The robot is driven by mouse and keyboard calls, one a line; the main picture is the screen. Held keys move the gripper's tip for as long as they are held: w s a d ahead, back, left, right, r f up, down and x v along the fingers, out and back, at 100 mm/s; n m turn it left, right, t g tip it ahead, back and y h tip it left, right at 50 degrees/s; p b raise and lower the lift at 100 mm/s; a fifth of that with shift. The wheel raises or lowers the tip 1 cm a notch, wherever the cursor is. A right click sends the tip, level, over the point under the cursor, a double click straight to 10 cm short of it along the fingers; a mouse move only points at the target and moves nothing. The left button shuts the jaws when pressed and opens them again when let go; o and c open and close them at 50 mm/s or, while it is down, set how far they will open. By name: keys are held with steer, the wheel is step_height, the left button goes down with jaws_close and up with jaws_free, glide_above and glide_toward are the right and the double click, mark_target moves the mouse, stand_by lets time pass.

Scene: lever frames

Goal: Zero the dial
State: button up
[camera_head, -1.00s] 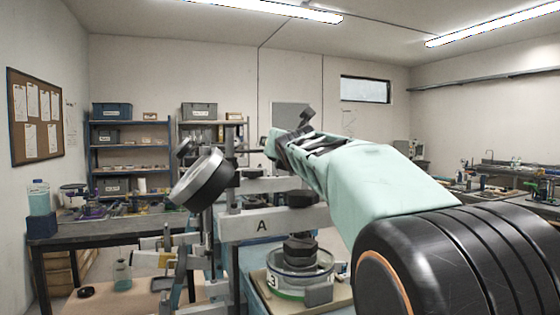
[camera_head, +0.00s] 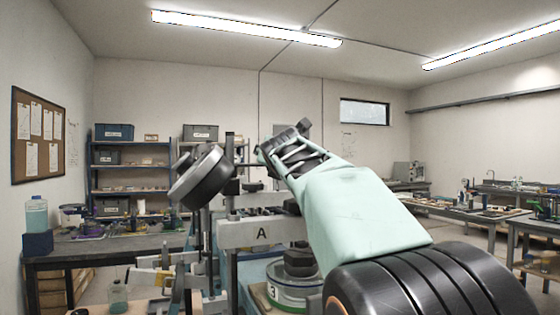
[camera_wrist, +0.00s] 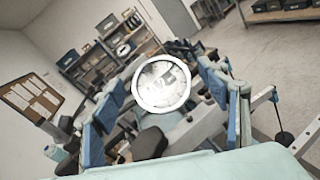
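A round dial (camera_head: 202,178) with a dark body and light rim stands tilted on a post left of centre in the head view. Its face is turned away there. In the wrist view its pale round face with a white rim (camera_wrist: 161,108) shows dark marks too blurred to read. My gripper (camera_head: 283,142) is to the right of the dial in the head view, pointing up and left, apart from it. In the wrist view my gripper (camera_wrist: 162,98) has its blue-padded fingers spread wide either side of the dial face, with nothing between them held.
A grey beam marked A (camera_head: 255,233) and a black knob over a round base (camera_head: 290,292) lie below my arm. A workbench (camera_head: 105,248) with a bottle (camera_head: 36,213) is at left. Shelves (camera_head: 130,166) stand behind. Free space surrounds my gripper's upper side.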

steer(key=s, duration=1.2)
steer(key=shift+d+r, duration=0.35)
steer(key=shift+r, duration=0.05)
